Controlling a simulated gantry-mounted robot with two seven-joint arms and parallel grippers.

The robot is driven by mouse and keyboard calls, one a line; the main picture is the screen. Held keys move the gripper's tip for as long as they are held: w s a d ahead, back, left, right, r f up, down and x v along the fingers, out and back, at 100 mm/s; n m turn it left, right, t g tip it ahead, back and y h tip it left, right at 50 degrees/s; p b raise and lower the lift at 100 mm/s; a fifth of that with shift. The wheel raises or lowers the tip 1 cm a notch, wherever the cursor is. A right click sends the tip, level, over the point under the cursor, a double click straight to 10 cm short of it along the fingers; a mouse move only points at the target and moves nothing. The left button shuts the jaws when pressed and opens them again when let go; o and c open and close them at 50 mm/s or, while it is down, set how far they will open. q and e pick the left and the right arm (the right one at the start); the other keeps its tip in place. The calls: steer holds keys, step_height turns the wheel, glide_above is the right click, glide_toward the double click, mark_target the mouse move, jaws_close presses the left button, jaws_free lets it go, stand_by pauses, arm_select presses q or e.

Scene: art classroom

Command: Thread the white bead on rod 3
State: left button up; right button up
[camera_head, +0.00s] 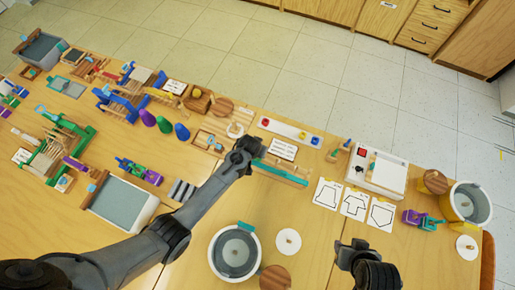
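A long white board (290,133) lies beyond my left gripper, with a red bead (265,121) at its left, a blue bead (315,140) at its right and small yellowish pieces between. Rod numbers are too small to read. A small white ring-like thing (236,130) lies left of the board; I cannot tell whether it is the white bead. My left gripper (251,153) is over the table just left of a teal rack (281,172); its fingers are too small to judge. My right gripper (352,246) is near the front right, apparently open and empty, apart from the board.
A white card (283,149) stands between the board and rack. Shape cards (354,203) and a white machine (376,172) are to the right. A round basin (235,252) stands in front. Many tools crowd the left. Bare tabletop (310,235) lies between the arms.

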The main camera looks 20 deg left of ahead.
arm_select(q)
steer(key=shift+f, duration=0.45)
stand_by(0.5)
stand_by(0.3)
steer(key=o, duration=1.1)
steer(key=p+v, duration=0.1)
steer(key=v, duration=0.9)
steer(key=shift+r, duration=0.4)
steer(key=shift+s, duration=0.1)
